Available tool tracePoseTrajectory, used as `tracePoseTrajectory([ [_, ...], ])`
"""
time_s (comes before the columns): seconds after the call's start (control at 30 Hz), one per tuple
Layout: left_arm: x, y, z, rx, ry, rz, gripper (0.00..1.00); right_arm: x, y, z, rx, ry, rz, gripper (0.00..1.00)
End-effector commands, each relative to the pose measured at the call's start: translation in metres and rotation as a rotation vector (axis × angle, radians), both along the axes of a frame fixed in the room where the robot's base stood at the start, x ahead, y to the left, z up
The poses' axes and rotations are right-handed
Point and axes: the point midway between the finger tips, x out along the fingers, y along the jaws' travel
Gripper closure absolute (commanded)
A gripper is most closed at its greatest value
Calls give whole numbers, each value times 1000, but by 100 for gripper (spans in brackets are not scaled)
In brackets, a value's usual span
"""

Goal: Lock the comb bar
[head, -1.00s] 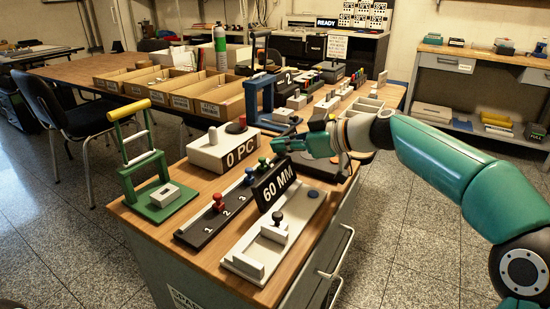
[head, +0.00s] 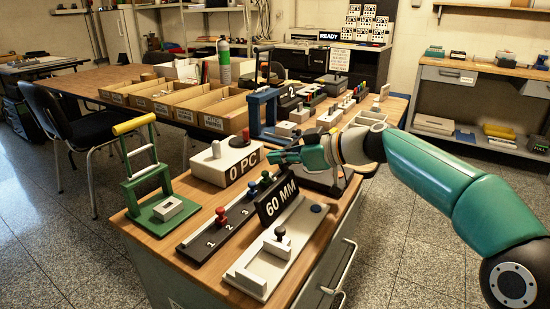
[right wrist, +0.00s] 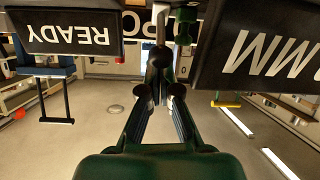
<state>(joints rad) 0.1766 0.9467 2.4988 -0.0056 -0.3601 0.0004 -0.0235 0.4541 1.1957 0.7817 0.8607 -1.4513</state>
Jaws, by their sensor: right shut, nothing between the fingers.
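No part carries a readable comb bar label. A long black bar (head: 228,222) numbered 1, 2, 3 lies on the bench, with red (head: 221,214), blue (head: 251,184) and green (head: 266,178) knobs along it. My right gripper (head: 272,157) is shut and empty, above the bar's far end, beside the white "0 PC" box (head: 222,163). In the right wrist view the closed fingertips (right wrist: 159,62) show close to a dark green knob (right wrist: 185,22); whether they touch is unclear. My left gripper is out of view.
The black "60 MM" sign (head: 276,201) stands right of the bar, by a pale slide fixture (head: 265,262) with a dark knob. A green stand (head: 146,180) is at the left. A blue frame (head: 263,105) and cardboard bins (head: 170,102) are behind. The bench's front edge is close by.

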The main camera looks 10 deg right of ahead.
Motion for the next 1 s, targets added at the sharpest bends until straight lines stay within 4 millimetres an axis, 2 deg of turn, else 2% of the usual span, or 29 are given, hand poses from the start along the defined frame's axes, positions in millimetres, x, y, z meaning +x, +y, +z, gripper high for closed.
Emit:
tracePoseTrajectory([
  [0.17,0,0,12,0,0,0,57,3,7,15,1,-1,-1,100],
  [0.3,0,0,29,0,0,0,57,8,18,37,-1,-1,-4,100],
  [0.4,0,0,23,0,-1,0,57,-5,1,38,0,-2,-9,100],
  [0.7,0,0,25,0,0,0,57,-42,-44,54,0,0,-12,100],
  [1.0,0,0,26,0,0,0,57,-55,-59,59,0,1,-10,100],
])
